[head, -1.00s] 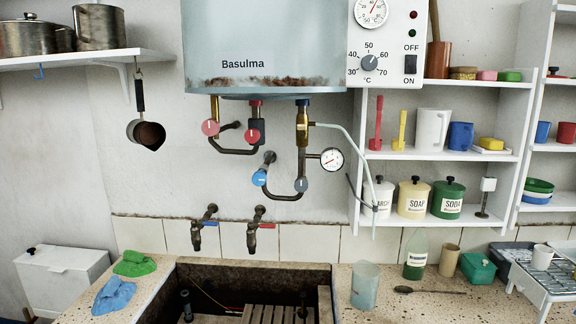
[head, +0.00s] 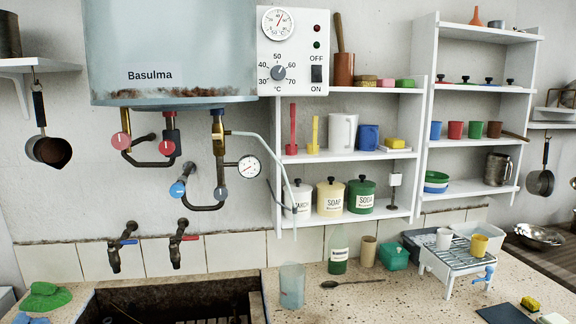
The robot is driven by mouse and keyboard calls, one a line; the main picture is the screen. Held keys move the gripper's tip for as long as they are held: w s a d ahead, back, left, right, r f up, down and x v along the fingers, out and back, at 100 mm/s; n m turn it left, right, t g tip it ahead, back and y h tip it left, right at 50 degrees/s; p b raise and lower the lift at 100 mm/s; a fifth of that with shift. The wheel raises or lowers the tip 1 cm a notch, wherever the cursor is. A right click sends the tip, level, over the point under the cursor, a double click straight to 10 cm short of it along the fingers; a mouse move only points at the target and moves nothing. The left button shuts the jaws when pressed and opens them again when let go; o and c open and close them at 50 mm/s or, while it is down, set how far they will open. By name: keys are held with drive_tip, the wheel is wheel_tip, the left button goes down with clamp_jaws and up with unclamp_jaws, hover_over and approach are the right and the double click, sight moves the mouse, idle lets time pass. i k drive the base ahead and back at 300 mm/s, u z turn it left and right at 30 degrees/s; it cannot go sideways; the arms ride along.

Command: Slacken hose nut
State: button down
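A pale thin hose (head: 262,138) leaves the side of a brass fitting (head: 218,124) under the boiler and bends down to the right, its lower end hanging in front of the shelf unit's left side. A nut on the hose is too small to make out clearly; the joint at the brass fitting is where the hose begins. The fitting sits below a blue collar on the boiler's underside, above dark pipework. My gripper is not in view.
The boiler (head: 170,50) hangs above, with a gauge (head: 249,167) beside the pipes. Two taps (head: 178,246) stick out over the stone trough (head: 100,300). A beaker (head: 292,285), a green bottle (head: 339,251) and a spoon (head: 345,283) stand or lie on the counter below.

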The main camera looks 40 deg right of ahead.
sight(221, 193)
drive_tip(key=z, duration=2.2)
drive_tip(key=k, duration=0.85)
drive_tip(key=u, duration=0.95)
drive_tip(key=i, duration=1)
drive_tip(key=z, duration=0.05)
